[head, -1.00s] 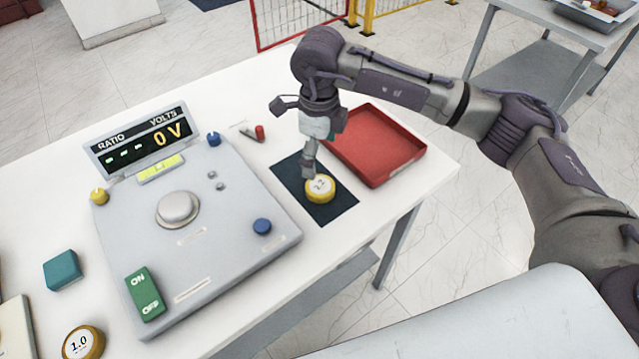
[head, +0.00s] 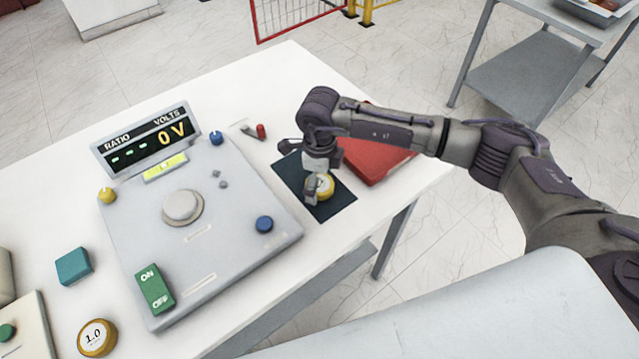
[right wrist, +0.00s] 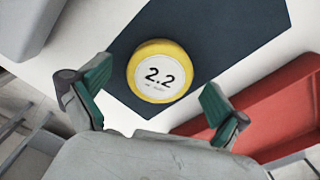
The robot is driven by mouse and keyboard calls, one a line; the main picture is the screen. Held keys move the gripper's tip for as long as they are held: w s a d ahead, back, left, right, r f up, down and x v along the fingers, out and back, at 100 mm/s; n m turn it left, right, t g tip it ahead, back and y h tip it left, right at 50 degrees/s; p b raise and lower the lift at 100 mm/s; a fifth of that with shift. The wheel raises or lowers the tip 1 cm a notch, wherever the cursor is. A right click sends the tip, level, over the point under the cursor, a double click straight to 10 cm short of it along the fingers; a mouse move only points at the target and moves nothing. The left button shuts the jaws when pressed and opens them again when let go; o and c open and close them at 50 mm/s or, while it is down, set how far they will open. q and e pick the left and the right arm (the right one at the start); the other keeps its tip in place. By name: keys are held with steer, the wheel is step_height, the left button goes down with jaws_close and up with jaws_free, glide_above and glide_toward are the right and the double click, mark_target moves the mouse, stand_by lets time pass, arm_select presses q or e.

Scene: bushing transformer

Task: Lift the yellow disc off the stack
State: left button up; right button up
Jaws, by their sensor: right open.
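The yellow disc (head: 325,187) has a white top and rests on the dark mat (head: 313,207). In the right wrist view the yellow disc (right wrist: 159,76) reads "2.2"; whether anything lies under it I cannot tell. My right gripper (head: 318,184) is just above the disc and partly hides it in the head view. In the right wrist view my right gripper (right wrist: 152,98) is open, its green-padded fingers apart on either side of the disc's near edge, with nothing between them. My left gripper is not in view.
A red tray (head: 372,160) stands right of the mat, partly behind my arm. The grey instrument panel (head: 215,245) with knobs is left of the mat. Another yellow disc (head: 97,338), marked "1.0", and a teal block (head: 73,266) are at the front left.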

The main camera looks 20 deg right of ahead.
steer(key=c, duration=1.5)
steer(key=shift+r, duration=0.1)
